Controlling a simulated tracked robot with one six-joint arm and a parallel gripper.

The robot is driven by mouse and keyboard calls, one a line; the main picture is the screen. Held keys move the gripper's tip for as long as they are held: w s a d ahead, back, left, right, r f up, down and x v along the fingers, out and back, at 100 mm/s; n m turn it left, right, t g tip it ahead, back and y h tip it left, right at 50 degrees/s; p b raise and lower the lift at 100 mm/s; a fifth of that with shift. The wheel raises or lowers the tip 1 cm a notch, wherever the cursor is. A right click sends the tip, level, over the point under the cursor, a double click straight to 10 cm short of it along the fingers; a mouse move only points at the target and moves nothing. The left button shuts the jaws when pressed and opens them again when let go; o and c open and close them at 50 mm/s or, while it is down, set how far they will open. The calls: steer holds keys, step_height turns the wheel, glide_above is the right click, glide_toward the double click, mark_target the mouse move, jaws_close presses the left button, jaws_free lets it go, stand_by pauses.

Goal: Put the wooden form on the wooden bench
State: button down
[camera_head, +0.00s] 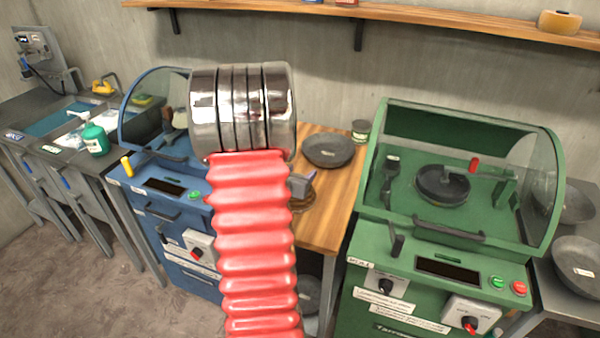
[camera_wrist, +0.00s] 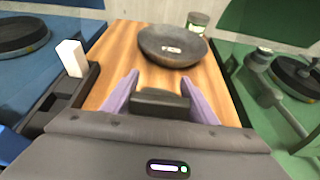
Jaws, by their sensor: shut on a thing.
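The wooden form (camera_head: 303,202) is a brown round piece, partly hidden behind my red arm in the head view. It is at my gripper (camera_head: 301,184), over the left part of the wooden bench (camera_head: 338,215). I cannot tell whether it touches the bench top. In the wrist view my gripper (camera_wrist: 160,92) has two purple fingers with a dark bar between them, over the bench (camera_wrist: 117,48). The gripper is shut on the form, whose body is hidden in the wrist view.
A dark bowl (camera_head: 328,149) and a small jar (camera_head: 361,130) stand at the back of the bench. A blue machine (camera_head: 160,190) is to the left, a green machine (camera_head: 440,260) to the right. A wall shelf (camera_head: 430,22) runs above. The bench's front right is clear.

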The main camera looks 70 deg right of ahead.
steer(key=c, duration=0.7)
jaws_free()
steer(key=shift+a+r, duration=0.2)
steer(key=shift+a, duration=0.05)
steer(key=v, duration=1.1)
steer(key=shift+a, duration=0.2)
